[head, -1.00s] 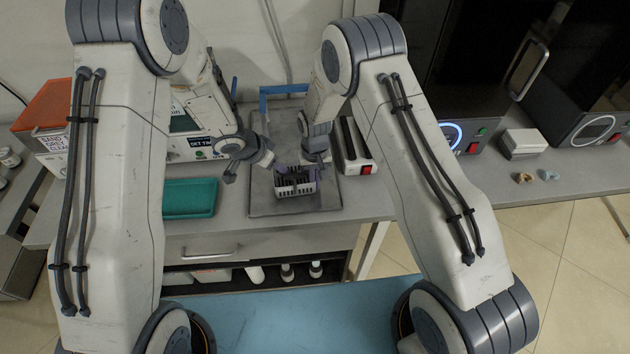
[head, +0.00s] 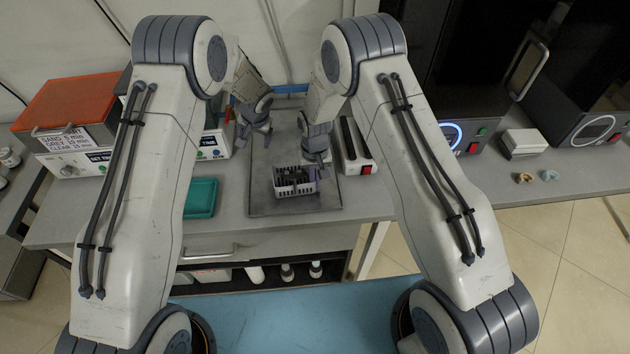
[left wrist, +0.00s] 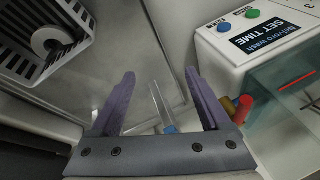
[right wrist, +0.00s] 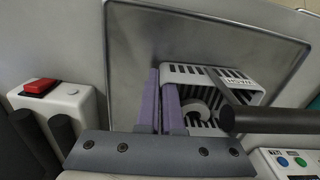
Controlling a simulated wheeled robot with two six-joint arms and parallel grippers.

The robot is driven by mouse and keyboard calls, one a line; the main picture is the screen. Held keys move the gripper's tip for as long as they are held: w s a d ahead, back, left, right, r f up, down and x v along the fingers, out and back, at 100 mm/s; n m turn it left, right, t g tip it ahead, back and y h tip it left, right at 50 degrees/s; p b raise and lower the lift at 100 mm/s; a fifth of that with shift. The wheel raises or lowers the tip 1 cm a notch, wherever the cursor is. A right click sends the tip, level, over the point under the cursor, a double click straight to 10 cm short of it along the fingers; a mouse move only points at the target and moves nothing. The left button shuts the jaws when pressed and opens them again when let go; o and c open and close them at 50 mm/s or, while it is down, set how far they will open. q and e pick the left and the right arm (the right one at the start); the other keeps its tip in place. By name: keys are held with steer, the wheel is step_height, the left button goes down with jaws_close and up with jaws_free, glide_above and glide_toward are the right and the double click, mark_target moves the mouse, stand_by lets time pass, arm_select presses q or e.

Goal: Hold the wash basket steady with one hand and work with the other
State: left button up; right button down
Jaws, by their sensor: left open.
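The wash basket (head: 296,190) is a white slotted box on a grey metal tray (head: 262,205). It is at the upper left of the left wrist view (left wrist: 30,62) and in the right wrist view (right wrist: 182,73). A pale ring-shaped piece (right wrist: 197,112) lies inside it. My right gripper (right wrist: 166,75) is at the basket's side wall, its purple fingers close together and seemingly closed on that wall. My left gripper (left wrist: 157,80) is open and empty behind the basket's left side. A clear narrow piece with a blue end (left wrist: 158,98) shows beyond its fingers; whether it lies between them is unclear.
A wash machine (left wrist: 250,45) with buttons stands left of the tray. A teal tray (head: 201,197) lies front left. A white unit with a red switch (head: 357,150) stands right of the tray. Two small pieces (head: 524,177) lie far right. Bare tray surrounds the basket.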

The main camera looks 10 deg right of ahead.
arm_select(q)
steer(key=n+g, duration=0.1)
steer(key=r+n+g+h, duration=0.2)
steer(key=g, duration=0.4)
glide_above(293, 168)
steer(key=shift+x, duration=4.1)
steer(key=shift+s, duration=0.1)
steer(key=shift+c, duration=0.3)
steer(key=c, duration=0.7)
steer(key=shift+s+r+v, duration=0.1)
steer(key=shift+s+v, duration=0.25)
steer(key=shift+v, duration=1.15)
steer(key=shift+s+r+v, duration=0.1)
steer(key=shift+s+v, duration=0.25)
steer(key=shift+v, duration=1.1)
steer(key=shift+s+r+v, duration=0.1)
steer(key=shift+s+v, duration=0.25)
steer(key=shift+v, duration=1.15)
steer(key=shift+s, duration=0.1)
